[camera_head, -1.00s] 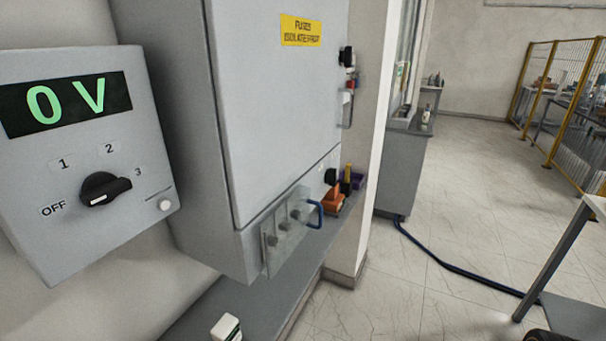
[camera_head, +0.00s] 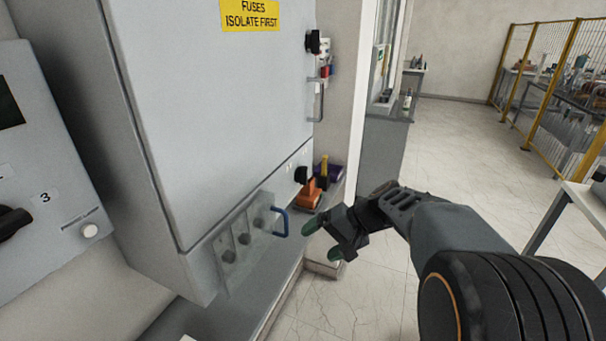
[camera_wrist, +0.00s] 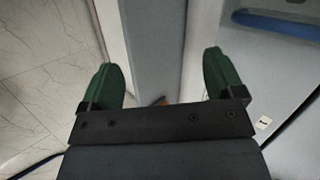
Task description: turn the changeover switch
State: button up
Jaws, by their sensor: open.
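A black rotary switch (camera_head: 14,222) is cut off at the left edge, on a grey panel with the mark 3 beside it. I cannot tell which is the changeover switch. My gripper (camera_head: 323,240) is open and empty, to the right of a blue handle (camera_head: 281,222) on a clear cover and apart from it. In the wrist view my green fingers (camera_wrist: 160,75) are spread with nothing between them; a blue bar (camera_wrist: 275,22) shows at upper right.
A yellow label (camera_head: 250,15) reads FUSES ISOLATE FIRST. The clear cover (camera_head: 245,240) juts from the cabinet's lower front. An orange item (camera_head: 308,194) stands on the ledge by my gripper. Open floor (camera_head: 450,150) lies to the right, before a yellow fence (camera_head: 545,85).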

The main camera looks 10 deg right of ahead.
jog(key=w+d+r+m+t+y, duration=0.2)
jog(key=w+d+r+t+y, duration=0.1)
jog(key=w+d, duration=0.3)
jog(key=m+t+y+p, duration=0.1)
jog(key=t+y, duration=0.1)
jog(key=t, duration=0.3)
send_near(307, 177)
jog(key=p+x, duration=0.3)
jog(key=x, duration=0.7)
jog(key=shift+w, duration=0.1)
jog(key=shift+c, duration=0.4)
jog(key=c, duration=0.8)
jog(key=shift+c, duration=0.2)
